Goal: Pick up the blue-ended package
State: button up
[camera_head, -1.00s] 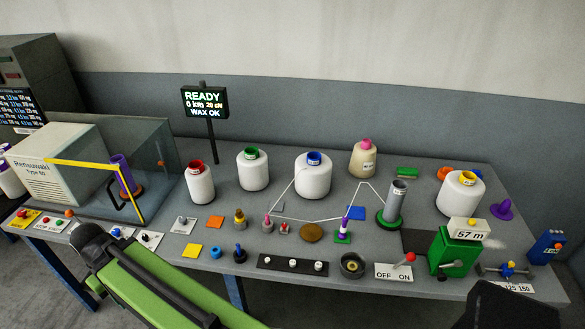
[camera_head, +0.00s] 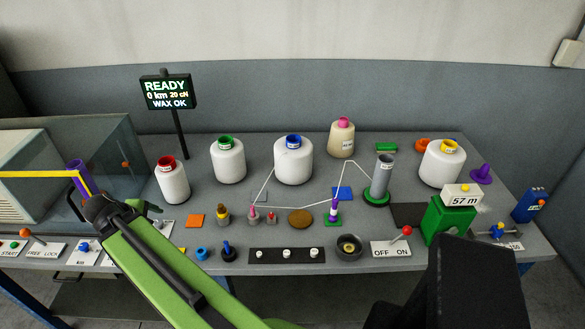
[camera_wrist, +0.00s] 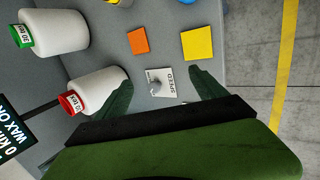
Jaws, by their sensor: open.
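My arm reaches to the left in the head view, well apart from the package. In the wrist view my gripper (camera_wrist: 162,88) is open, its two dark green fingers spread above the table beside a small switch plate (camera_wrist: 160,84). Nothing is between the fingers.
Red-ended (camera_head: 172,182) and green-ended (camera_head: 228,162) packages stand left of it, a beige pink-tipped cone (camera_head: 341,140) behind right. A white thread runs in front, towards a grey tube (camera_head: 382,178). A display post (camera_head: 180,135) and glass-sided machine (camera_head: 95,170) stand left.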

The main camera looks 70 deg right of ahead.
jog(key=s+d+f+n+g+h+b, duration=0.1)
jog(key=s+d+n+h+b, duration=0.3)
jog(key=d, duration=1)
jog(key=n+g+h+b, duration=0.4)
jog(key=n+h, duration=0.2)
jog(key=n, duration=0.2)
send_near(293, 140)
jog(key=shift+s+d+r+b, duration=0.75)
jog(key=shift+s+b, duration=0.1)
jog(key=shift+b+x, duration=0.35)
jog(key=shift+x, duration=2.7)
jog(key=shift+a, duration=0.1)
grip_shut()
